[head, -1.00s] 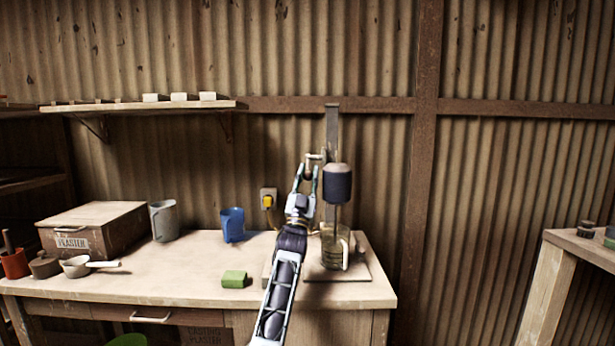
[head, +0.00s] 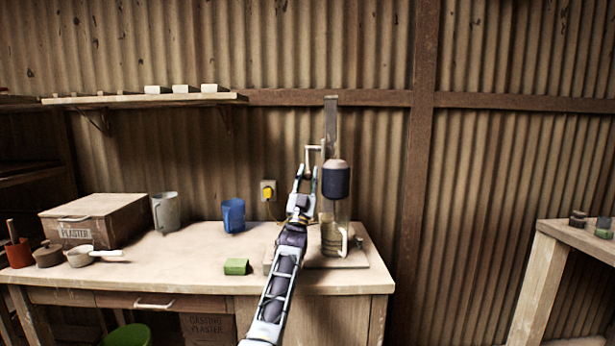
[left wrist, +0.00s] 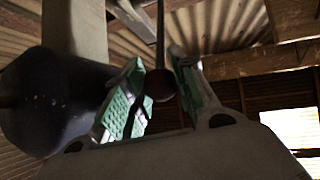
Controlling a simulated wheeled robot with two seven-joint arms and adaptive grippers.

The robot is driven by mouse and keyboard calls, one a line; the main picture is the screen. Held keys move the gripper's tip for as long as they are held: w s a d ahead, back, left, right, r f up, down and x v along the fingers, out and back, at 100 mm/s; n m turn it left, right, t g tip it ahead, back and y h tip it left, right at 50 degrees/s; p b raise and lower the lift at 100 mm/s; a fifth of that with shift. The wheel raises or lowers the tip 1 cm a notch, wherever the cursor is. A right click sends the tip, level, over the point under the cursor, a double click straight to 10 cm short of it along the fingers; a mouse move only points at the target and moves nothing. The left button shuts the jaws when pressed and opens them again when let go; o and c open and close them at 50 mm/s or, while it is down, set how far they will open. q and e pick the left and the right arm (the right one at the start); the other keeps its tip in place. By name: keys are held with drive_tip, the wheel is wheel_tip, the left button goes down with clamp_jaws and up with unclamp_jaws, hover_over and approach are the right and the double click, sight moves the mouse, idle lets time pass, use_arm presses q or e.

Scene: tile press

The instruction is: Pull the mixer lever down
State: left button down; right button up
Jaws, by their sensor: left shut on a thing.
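The mixer stands on the bench at the right, with a tall metal post (head: 331,120) and a dark motor head (head: 336,181) above a clear jug (head: 334,242). The mixer's shaft reaches down into the jug. The lever (head: 307,158) hangs down at the left of the post, with a dark round knob at its end. My left gripper (head: 305,178) is shut on the knob. In the left wrist view the knob (left wrist: 160,86) sits between the green finger pads, with the lever's rod running up from it. My right gripper is not in view.
A green block (head: 236,266), a blue jug (head: 233,215), a grey jug (head: 165,212) and a plaster box (head: 92,219) stand on the bench left of my arm. A wall socket with a yellow plug (head: 267,192) is behind. Another table (head: 575,236) is at the right.

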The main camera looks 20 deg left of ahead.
use_arm(q)
drive_tip(key=shift+w+a+f, duration=0.1)
drive_tip(key=shift+w+f, duration=0.05)
drive_tip(key=c, duration=1.5)
unclamp_jaws()
drive_tip(key=o, duration=0.4)
drive_tip(key=shift+w+f, duration=0.15)
drive_tip(key=shift+w, duration=0.05)
drive_tip(key=shift+s+r, duration=0.15)
drive_tip(key=shift+r, duration=0.05)
drive_tip(key=shift+f, duration=0.1)
drive_tip(key=shift+s+f, duration=0.1)
drive_tip(key=shift+s+a+f, duration=0.1)
drive_tip(key=shift+s+f, duration=0.2)
drive_tip(key=shift+s, duration=2)
drive_tip(key=shift+s+d+f, duration=0.1)
drive_tip(key=shift+s+f, duration=0.25)
drive_tip(key=shift+s, duration=1.9)
drive_tip(key=shift+s+a+f, duration=0.1)
drive_tip(key=shift+s+f, duration=0.2)
drive_tip(key=shift+s, duration=2)
